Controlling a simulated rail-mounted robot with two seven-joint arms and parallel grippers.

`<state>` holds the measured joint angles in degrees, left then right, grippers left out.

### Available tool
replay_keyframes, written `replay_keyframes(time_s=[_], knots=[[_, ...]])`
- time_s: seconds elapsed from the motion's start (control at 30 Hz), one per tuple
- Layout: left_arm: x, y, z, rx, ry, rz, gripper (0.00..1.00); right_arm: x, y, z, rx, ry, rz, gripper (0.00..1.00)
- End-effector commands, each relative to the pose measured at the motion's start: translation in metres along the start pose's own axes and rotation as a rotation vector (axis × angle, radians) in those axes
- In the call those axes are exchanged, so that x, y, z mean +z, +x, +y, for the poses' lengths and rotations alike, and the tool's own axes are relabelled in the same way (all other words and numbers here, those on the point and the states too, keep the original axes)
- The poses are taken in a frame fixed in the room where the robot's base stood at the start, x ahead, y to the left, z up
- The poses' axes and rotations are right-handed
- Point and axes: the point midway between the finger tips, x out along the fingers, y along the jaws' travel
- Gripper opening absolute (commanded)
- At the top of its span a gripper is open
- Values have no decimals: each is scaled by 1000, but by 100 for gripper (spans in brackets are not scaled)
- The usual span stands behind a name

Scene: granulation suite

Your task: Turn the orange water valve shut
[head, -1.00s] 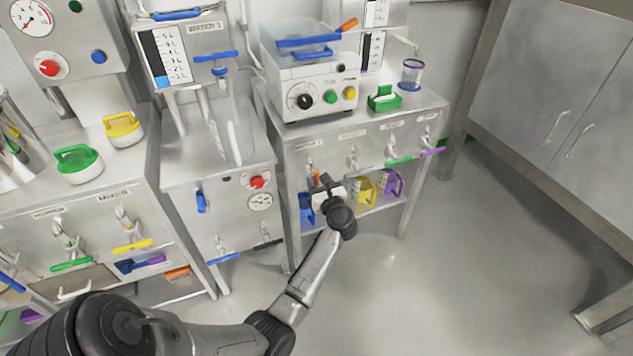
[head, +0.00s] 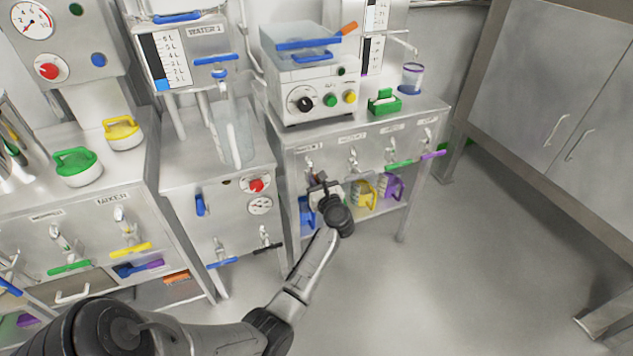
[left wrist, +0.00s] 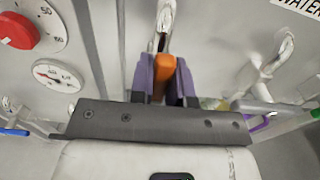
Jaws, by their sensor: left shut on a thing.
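The orange valve handle (left wrist: 165,66) shows in the left wrist view below a metal tap (left wrist: 164,38) on the grey cabinet front. My left gripper (left wrist: 164,82) is shut on it, with one purple-grey finger on each side. In the head view my left gripper (head: 322,184) is at the leftmost tap of the right-hand bench. There the gripper and wrist hide most of the handle. My right gripper is in neither current view.
On that bench (head: 435,106), taps with green (head: 399,163) and purple (head: 433,155) handles stand to the right. Blue, yellow (head: 364,194) and purple (head: 390,186) jugs sit on the shelf below. A red knob (left wrist: 18,30) and gauge are at left in the wrist view. Open floor lies right.

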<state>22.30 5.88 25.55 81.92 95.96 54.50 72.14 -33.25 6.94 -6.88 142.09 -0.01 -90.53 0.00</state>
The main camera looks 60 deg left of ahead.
Motion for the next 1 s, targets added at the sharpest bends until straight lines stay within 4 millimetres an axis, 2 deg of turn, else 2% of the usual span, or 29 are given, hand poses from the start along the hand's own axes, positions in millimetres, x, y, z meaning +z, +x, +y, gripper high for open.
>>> replay_keyframes(time_s=[0.27, 0.47, 1.0], knots=[[0, 0, 0, 0, 8, 0, 0, 0, -1, 2, 4, -5, -1, 43], [2, 0, -2, -1, 73, 2, 0, -3, -10, 1, 3, -3, -1, 43], [-1, -1, -15, -2, 546, 4, 0, -18, -55, 0, -4, 5, 1, 43]])
